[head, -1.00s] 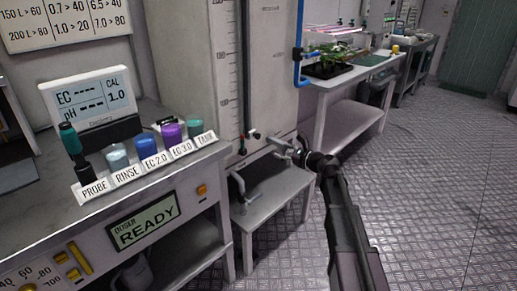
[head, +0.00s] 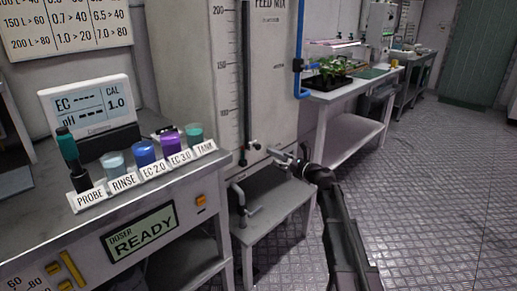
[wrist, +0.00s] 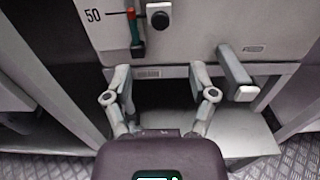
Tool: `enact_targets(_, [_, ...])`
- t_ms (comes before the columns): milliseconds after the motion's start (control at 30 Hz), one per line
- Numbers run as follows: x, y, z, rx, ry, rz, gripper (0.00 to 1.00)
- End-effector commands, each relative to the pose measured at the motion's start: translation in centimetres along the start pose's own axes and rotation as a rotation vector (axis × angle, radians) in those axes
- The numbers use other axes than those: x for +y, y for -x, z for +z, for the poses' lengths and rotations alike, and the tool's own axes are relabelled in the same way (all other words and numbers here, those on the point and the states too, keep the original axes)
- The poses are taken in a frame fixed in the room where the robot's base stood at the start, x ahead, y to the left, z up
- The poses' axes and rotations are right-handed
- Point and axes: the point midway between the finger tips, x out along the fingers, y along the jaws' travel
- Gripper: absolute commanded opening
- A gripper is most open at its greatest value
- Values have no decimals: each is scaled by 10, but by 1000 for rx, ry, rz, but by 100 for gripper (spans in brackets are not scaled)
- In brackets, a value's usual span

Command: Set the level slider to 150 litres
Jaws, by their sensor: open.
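The feed mix tank (head: 178,50) has a vertical scale with a dark level tube (head: 246,75) along it. In the wrist view a short red pointer (wrist: 131,13) stands level with the 50 mark, at the dark lower end of the tube. Just right of it a black knob (wrist: 159,16) sits on a pale mount; it shows low on the tank in the head view (head: 257,145). My gripper (wrist: 160,78) is open and empty, below and in front of the knob, apart from it. In the head view my gripper (head: 281,155) is to the knob's lower right.
A grey lever-like part (wrist: 236,72) is close to my gripper's right finger in the wrist view. A tap (head: 243,198) is over the low stand (head: 268,210). The doser bench (head: 60,225) with cups is at left. A blue pipe (head: 298,50) and plant table (head: 345,85) stand behind.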

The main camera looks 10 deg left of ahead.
Motion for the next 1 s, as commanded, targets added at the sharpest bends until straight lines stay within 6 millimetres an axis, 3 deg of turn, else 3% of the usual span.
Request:
enact_targets(700, [-2,-102,0,1,0,0,73])
enact_targets(1000, [-1,-125,0,1,0,-1,73])
